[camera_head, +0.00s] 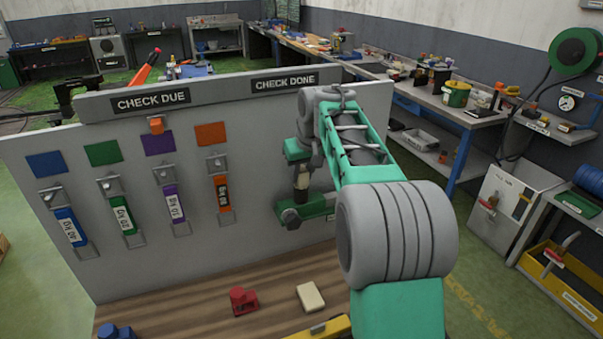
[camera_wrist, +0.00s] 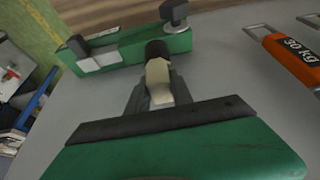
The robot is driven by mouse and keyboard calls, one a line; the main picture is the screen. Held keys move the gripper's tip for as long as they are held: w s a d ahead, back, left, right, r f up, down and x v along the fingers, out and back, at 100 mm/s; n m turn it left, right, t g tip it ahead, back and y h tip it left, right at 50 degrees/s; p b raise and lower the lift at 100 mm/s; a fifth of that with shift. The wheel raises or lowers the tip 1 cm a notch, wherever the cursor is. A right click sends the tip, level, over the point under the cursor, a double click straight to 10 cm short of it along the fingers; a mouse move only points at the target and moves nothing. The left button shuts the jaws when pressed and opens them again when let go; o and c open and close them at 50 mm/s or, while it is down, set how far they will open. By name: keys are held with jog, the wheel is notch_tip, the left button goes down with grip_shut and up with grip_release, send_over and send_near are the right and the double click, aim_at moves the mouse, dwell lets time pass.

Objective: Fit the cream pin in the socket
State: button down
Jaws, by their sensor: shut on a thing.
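My gripper (camera_head: 301,172) is in front of the grey panel, under CHECK DONE, with its jaws shut on the cream pin (camera_wrist: 158,82). In the wrist view the pin shows as a pale piece between the grey fingers. A dark round part (camera_wrist: 157,50) lies just beyond the pin, against a green fixture (camera_wrist: 125,52). I cannot tell whether this dark part is the socket or the pin's end. The green fixture also shows below my gripper in the head view (camera_head: 318,208), with a dark knob at its left. The pin's far end and any seating are hidden.
The grey panel (camera_head: 262,235) carries several coloured tags on brackets, including an orange tag (camera_head: 222,194). A red block (camera_head: 243,301), a cream block (camera_head: 310,297) and a blue block (camera_head: 117,332) lie on the wooden top (camera_head: 205,305) below, with bare wood between them.

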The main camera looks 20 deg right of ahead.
jog(key=c, duration=1.1)
grip_release()
jog(key=shift+o, duration=0.2)
jog(key=shift+f, duration=0.1)
jog(key=v, duration=0.8)
